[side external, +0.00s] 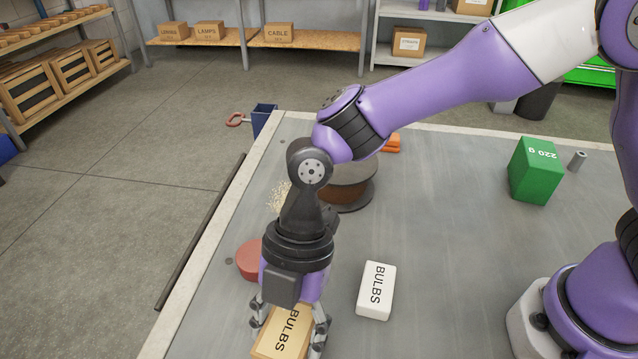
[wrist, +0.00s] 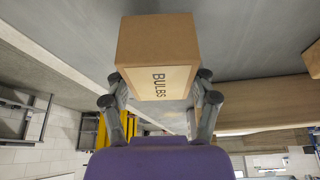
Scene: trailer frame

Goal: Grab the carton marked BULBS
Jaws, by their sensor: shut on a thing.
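A tan cardboard carton marked BULBS (side external: 283,336) is at the bottom edge of the side external view, partly cut off by the frame. My gripper (side external: 286,326) points down over it, with one finger on each side. In the wrist view the carton (wrist: 158,50) sits between the fingertips of my gripper (wrist: 159,84), its pale BULBS label facing the camera. The gripper is shut on this carton. I cannot tell whether the carton touches the table. A white block, also marked BULBS (side external: 376,291), lies on the table to the right of the gripper.
A reddish round thing (side external: 249,261) lies left of my gripper. A large spool (side external: 349,188) stands behind the wrist. A green block marked 220 g (side external: 535,170) and a small grey cylinder (side external: 577,160) are at the right. The grey tabletop (side external: 450,200) is clear in the middle.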

